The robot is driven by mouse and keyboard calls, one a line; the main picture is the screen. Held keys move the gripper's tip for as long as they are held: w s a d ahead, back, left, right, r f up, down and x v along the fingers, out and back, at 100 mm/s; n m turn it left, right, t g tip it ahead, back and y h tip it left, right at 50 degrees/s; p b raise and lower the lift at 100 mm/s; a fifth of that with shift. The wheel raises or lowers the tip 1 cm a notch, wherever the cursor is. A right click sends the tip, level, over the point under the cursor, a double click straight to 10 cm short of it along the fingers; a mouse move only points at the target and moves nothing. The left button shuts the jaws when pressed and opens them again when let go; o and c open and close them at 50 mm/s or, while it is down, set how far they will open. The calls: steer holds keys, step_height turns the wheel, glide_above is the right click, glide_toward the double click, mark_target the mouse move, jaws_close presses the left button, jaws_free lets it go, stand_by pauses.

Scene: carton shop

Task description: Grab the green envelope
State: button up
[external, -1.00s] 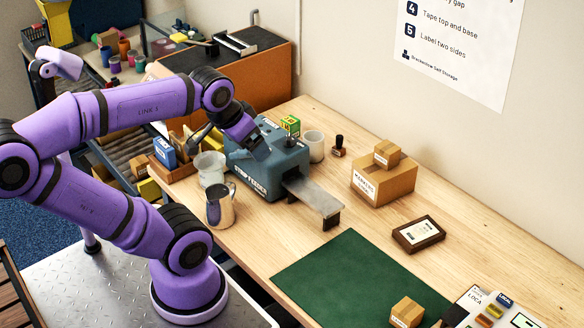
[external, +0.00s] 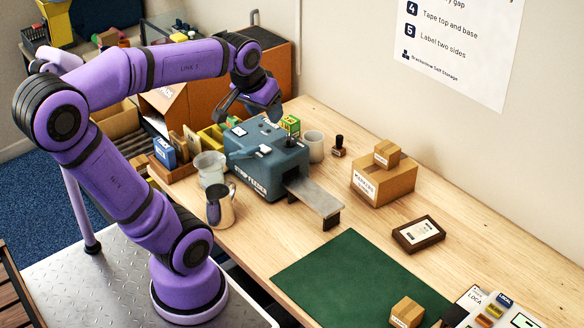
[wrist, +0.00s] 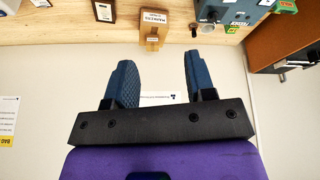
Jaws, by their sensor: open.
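I cannot make out a green envelope in either view. My gripper (external: 250,110) is open and empty, raised above and behind the strip feeder (external: 270,165). In the wrist view my gripper's two blue fingers (wrist: 158,62) stand well apart with nothing between them, facing the pale wall.
Bare wood lies between the feeder and the boxes.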

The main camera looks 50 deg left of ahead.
steer(key=w+a+n+g, duration=0.1)
steer(key=w+a+n, duration=0.3)
steer(key=w+a, duration=0.75)
steer(key=n+g, duration=0.3)
steer(key=n, duration=0.8)
glide_above(229, 122)
steer(key=w+a, duration=0.2)
steer(key=f, duration=2.7)
steer(key=shift+s+f, duration=0.2)
steer(key=shift+s, duration=0.05)
steer(key=shift+a+f, duration=0.1)
steer(key=shift+f, duration=0.15)
step_height(229, 122, down, 5)
steer(key=shift+s+f, duration=0.1)
steer(key=shift+f, duration=0.1)
step_height(229, 122, down, 5)
steer(key=shift+s+f, duration=0.1)
steer(key=shift+s, duration=0.05)
jaws_close()
